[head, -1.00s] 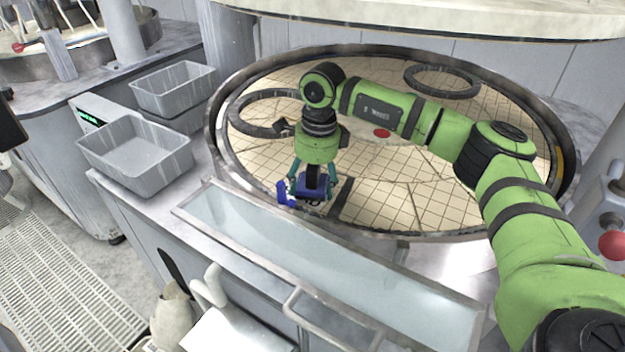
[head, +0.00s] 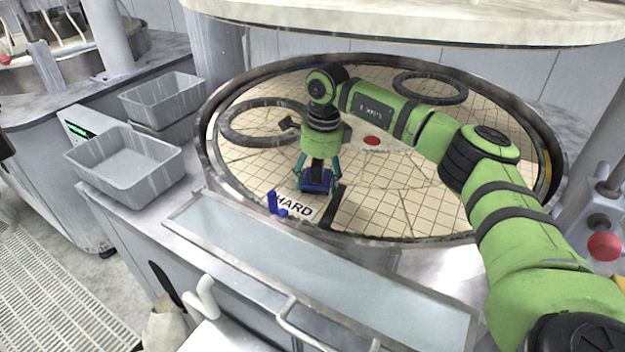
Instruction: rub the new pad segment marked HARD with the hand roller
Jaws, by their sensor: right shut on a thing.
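The pad segment marked HARD (head: 295,207) lies on the tan gridded platen, near its front rim, with the lettering uncovered. My right gripper (head: 318,186) points down over the platen, just behind the lettering. It is shut on a blue object (head: 313,187), which appears to be the hand roller. The fingers hide much of it, and I cannot tell whether it touches the pad. My left gripper is not in view.
A small blue L-shaped piece (head: 276,205) sits by the front rim, left of the lettering. A dark strip (head: 333,208) lies to its right. Black rings (head: 430,87) rest on the platen. Grey bins (head: 125,165) stand at left; a trough (head: 320,265) runs in front.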

